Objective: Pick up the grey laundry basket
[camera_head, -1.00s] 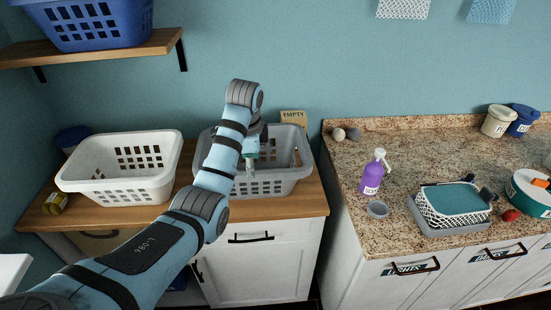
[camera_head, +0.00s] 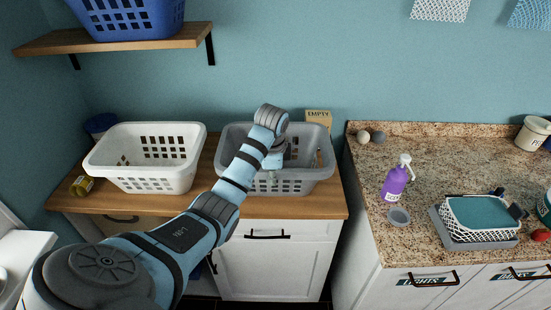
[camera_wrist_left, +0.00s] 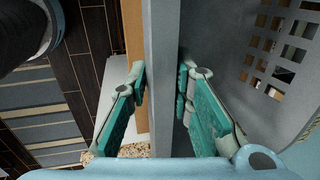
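The grey laundry basket (camera_head: 305,181) stands upright on the wooden counter, right of the white basket. My left gripper (camera_head: 272,174) reaches down at the basket, partly hidden behind my own arm in the head view. In the left wrist view, the left gripper's fingers (camera_wrist_left: 161,95) lie on either side of the basket's grey rim (camera_wrist_left: 162,30). Both green pads sit against the rim, one inside and one outside the basket. My right gripper is in neither view.
A white basket (camera_head: 150,182) stands close on the left. A box marked EMPTY (camera_head: 318,117) is behind the grey basket. A purple soap bottle (camera_head: 394,184) and a mesh tray (camera_head: 478,232) are on the granite counter. A wooden shelf (camera_head: 120,43) with a blue basket hangs above left.

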